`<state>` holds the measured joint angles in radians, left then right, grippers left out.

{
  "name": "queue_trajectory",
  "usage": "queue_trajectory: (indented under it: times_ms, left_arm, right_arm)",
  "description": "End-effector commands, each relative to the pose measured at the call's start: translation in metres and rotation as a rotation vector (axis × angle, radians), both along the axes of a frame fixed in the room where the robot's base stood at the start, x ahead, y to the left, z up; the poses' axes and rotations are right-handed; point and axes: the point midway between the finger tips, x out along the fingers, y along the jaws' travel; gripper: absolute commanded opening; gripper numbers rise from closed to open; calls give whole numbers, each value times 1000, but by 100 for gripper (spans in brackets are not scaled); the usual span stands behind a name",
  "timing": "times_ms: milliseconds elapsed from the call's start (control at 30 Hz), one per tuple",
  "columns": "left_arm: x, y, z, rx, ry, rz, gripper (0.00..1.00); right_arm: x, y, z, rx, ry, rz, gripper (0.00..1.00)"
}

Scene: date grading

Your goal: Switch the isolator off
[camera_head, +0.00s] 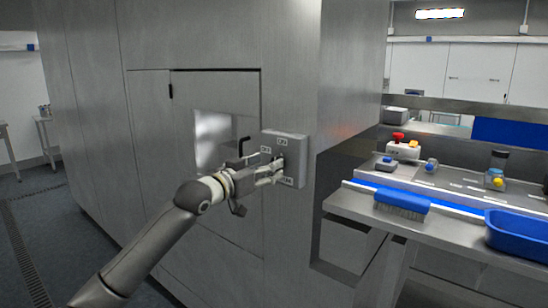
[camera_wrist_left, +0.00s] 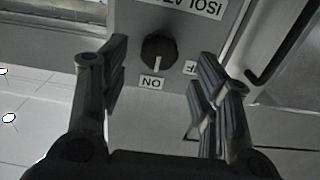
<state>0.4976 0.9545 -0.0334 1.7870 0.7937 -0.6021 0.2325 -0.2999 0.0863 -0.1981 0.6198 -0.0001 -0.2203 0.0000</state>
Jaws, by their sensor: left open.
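The isolator is a grey box (camera_head: 297,146) on the steel cabinet wall in the head view. My left gripper (camera_head: 272,171) is in front of it, and the knob is mostly hidden there. In the left wrist view the dark round knob (camera_wrist_left: 159,48) shows between the open fingers of my left gripper (camera_wrist_left: 162,68), with a gap on both sides. Its white pointer line faces the ON label (camera_wrist_left: 152,83). An OFF label (camera_wrist_left: 191,68) is partly hidden by the right-hand finger. The lettering appears upside down. My right gripper is not in view.
A dark door handle (camera_head: 242,147) is close to the left of the box, beside a small window (camera_head: 214,140). On the right, a bench (camera_head: 345,205) holds a blue brush (camera_head: 402,203), a blue tray (camera_head: 515,238) and a red-button box (camera_head: 402,149).

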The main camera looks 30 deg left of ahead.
Motion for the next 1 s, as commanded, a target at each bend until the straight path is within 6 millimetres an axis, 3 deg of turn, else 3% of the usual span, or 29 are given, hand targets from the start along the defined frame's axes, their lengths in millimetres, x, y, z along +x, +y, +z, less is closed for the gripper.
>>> queue_trajectory:
  times_ms: [100, 300, 667, 1000]
  left_arm:
    - [19, -2, 4, -2, -1, -1, 57]
    - [36, -3, 2, -1, -1, -1, 57]
    - [40, -4, -1, 2, 0, -1, 57]
    - [40, -4, 0, 2, 0, -1, 16]
  right_arm:
    - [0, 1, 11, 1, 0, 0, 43]
    - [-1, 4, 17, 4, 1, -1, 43]
    - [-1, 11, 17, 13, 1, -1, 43]
    - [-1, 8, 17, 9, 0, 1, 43]
